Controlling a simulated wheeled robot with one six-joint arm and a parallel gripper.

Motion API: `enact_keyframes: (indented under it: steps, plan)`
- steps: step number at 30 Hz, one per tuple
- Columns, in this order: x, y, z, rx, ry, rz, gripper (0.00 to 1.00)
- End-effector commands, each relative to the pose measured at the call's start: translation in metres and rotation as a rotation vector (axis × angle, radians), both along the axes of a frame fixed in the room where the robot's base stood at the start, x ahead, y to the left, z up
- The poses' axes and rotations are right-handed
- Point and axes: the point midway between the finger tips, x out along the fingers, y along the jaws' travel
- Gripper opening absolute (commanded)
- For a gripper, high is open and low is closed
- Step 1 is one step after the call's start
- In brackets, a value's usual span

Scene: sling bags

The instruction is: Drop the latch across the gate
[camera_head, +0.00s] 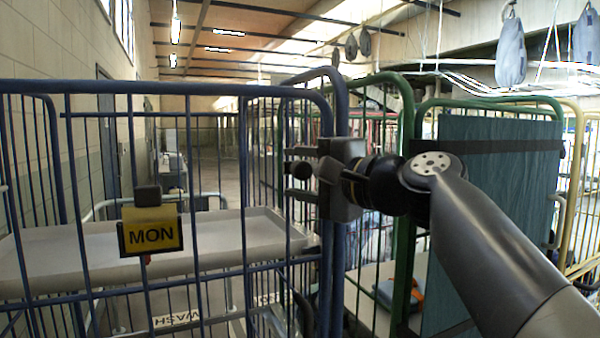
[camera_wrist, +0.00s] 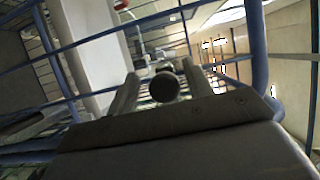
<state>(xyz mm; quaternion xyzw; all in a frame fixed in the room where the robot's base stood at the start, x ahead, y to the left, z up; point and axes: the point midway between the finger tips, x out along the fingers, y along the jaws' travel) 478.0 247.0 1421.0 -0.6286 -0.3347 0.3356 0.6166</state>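My gripper (camera_head: 298,172) reaches in from the right to the upright edge of the blue cage gate (camera_head: 190,88), near its upper right corner. Its two fingers are apart. A dark round knob (camera_head: 302,170) sits between the fingers. In the wrist view the knob (camera_wrist: 164,87) shows end-on between the fingers, with a small gap on each side. It looks like the latch's handle, but the latch bar is hidden behind the gripper and gate post. I cannot tell whether the latch lies across the gate.
A yellow MON sign (camera_head: 152,236) hangs on the blue cage front, before a grey shelf (camera_head: 30,262). A green-framed cage (camera_head: 405,110) with a teal panel (camera_head: 490,190) stands close on the right, under my arm. Grey bags (camera_head: 511,52) hang overhead.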

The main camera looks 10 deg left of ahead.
Motion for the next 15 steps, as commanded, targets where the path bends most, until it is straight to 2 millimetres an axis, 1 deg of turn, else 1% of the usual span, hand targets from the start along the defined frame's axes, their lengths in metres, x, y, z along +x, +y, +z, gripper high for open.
enact_keyframes:
  steps: [8, 11, 15]
  plan:
    - [-0.001, -0.002, 0.001, 0.003, -0.002, -0.001, 0.49]
    - [-0.005, -0.009, 0.001, 0.004, -0.003, -0.003, 0.49]
    - [-0.018, -0.029, 0.000, 0.002, -0.004, -0.006, 0.49]
